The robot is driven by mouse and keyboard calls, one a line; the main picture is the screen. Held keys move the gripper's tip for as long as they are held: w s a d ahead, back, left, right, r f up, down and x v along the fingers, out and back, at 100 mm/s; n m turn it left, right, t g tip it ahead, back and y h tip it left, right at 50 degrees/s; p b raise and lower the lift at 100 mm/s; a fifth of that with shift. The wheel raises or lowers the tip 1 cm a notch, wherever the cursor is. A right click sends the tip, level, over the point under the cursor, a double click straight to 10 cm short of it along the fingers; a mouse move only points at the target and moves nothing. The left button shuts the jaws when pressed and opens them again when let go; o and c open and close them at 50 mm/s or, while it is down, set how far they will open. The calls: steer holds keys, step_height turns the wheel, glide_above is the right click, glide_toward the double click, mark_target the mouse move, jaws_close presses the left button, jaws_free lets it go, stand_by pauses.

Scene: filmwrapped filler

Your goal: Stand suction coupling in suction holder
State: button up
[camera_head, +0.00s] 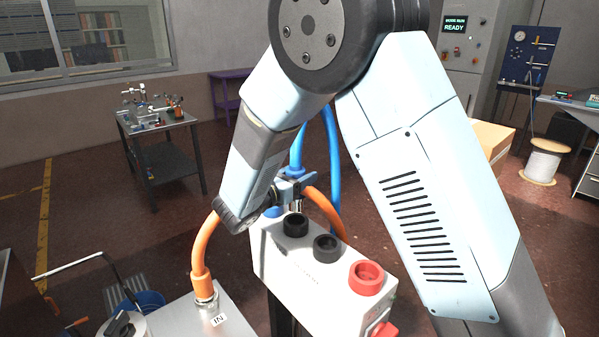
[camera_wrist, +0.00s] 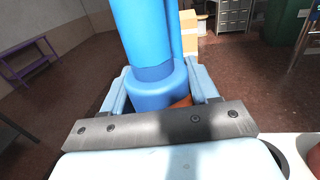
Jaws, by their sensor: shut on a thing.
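The suction coupling appears to be the blue collar on a blue hose, seen in the wrist view (camera_wrist: 158,88). My gripper (camera_wrist: 162,90) is shut on it, one finger on each side. In the head view my gripper (camera_head: 292,187) is just above the back edge of a white box (camera_head: 310,275). A short metallic piece shows below the gripper, close to the box top; I cannot tell whether it touches. The box carries two black rings (camera_head: 326,247) and a red ring (camera_head: 366,277). A blue part (camera_head: 272,212) shows at its back left corner. I cannot tell which is the suction holder; my arm hides part of the box.
An orange hose (camera_head: 204,245) rises from a metal top marked IN, passes behind my arm and drops behind the white box. A blue hose (camera_head: 333,160) hangs behind the gripper. A small equipment table (camera_head: 160,130) stands at the back left, with open floor around it.

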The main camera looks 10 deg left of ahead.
steer(key=shift+f, duration=3.3)
steer(key=shift+f, duration=0.45)
steer(key=o, duration=1.5)
steer(key=shift+s, duration=0.1)
